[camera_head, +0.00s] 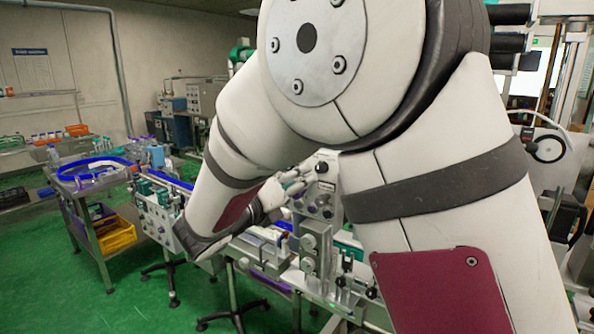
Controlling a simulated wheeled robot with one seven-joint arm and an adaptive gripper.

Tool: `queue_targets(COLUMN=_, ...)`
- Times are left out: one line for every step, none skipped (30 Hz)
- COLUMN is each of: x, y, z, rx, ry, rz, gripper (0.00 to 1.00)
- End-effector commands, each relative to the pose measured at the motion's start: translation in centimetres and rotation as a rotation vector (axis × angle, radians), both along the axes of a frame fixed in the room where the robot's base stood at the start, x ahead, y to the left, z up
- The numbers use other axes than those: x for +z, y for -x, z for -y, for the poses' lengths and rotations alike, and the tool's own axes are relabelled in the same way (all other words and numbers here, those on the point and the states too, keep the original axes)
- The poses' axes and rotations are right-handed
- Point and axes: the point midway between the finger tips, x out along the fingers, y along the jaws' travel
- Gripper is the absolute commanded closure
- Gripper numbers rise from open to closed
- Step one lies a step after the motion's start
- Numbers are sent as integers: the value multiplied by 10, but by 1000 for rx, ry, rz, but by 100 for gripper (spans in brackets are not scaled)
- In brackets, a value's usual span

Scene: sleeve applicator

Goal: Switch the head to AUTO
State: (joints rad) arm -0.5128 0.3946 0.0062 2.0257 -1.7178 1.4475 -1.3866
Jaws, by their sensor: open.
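A light grey machine head (318,190) with several dark knobs and round fittings stands near the middle, partly behind my arm. A black round knob (322,167) shows near its top. I cannot tell which control is the AUTO selector, and no label or setting is readable. My gripper (301,180) is small and partly hidden by my forearm. It is open, points right toward the head's face and looks close to it. Whether it touches a control cannot be told.
My arm covers much of the middle and right. A conveyor line (170,187) runs from a blue-rimmed table (93,168) at left toward the head. A yellow crate (113,236) sits under that table. Another machine with a black handwheel (548,149) stands at right. Green floor is open at front left.

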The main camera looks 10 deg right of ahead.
Motion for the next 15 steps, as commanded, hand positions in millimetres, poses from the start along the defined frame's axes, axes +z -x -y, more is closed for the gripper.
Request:
queue_targets(x=1, y=-6, z=9, rx=-3, ry=0, rz=0, gripper=59)
queue_targets(x=1, y=-10, z=13, rx=-4, ry=0, rz=0, gripper=59)
queue_targets(x=0, y=-15, z=19, rx=-3, ry=-1, rz=-1, gripper=59)
queue_targets(x=1, y=-18, z=24, rx=-3, ry=0, rz=0, gripper=59)
queue_targets(x=1, y=-22, z=28, rx=-4, ry=0, rz=1, gripper=59)
queue_targets(x=0, y=-27, z=33, rx=-3, ry=-2, rz=1, gripper=59)
queue_targets(x=0, y=-30, z=37, rx=-3, ry=-1, rz=1, gripper=59)
queue_targets(x=0, y=-33, z=40, rx=-3, ry=0, rz=0, gripper=59)
queue_targets(x=0, y=-36, z=44, rx=-2, ry=-1, rz=0, gripper=59)
queue_targets(x=0, y=-39, z=47, rx=-2, ry=-2, rz=1, gripper=59)
queue_targets(x=0, y=-41, z=49, rx=-2, ry=-2, rz=1, gripper=59)
queue_targets(x=0, y=-44, z=52, rx=-1, ry=-2, rz=1, gripper=59)
queue_targets(x=0, y=-46, z=53, rx=-1, ry=-1, rz=0, gripper=59)
queue_targets(x=0, y=-47, z=55, rx=0, ry=-2, rz=0, gripper=59)
queue_targets(x=0, y=-49, z=57, rx=0, ry=-2, rz=0, gripper=59)
